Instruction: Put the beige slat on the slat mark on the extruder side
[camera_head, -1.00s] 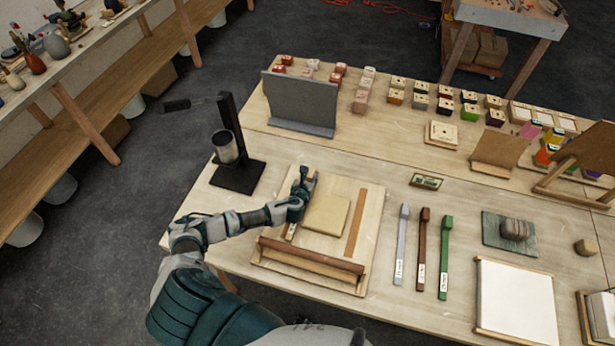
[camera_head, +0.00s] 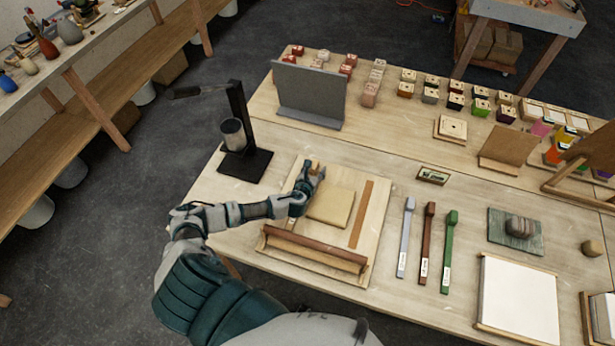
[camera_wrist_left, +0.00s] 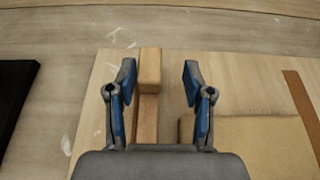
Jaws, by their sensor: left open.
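The beige slat (camera_wrist_left: 149,68), with a raised block at its far end, lies on the wooden board (camera_wrist_left: 98,105), left of a square beige slab (camera_wrist_left: 250,145). My left gripper (camera_wrist_left: 157,75) is open over it, the slat running between the two fingers, nearer the left one. In the head view my left gripper (camera_head: 308,183) hides most of the slat, and the slab (camera_head: 330,208) is just right of it. A flat brown strip (camera_head: 360,215) lies on the board right of the slab. No slat mark shows beneath the beige slat. My right gripper is out of view.
A black stand with a metal cylinder (camera_head: 233,134) is left of the board. A brown roller (camera_head: 312,249) lies along the board's front. Grey, brown and green handled tools (camera_head: 427,243) lie to the right. A grey upright panel (camera_head: 308,95) stands behind.

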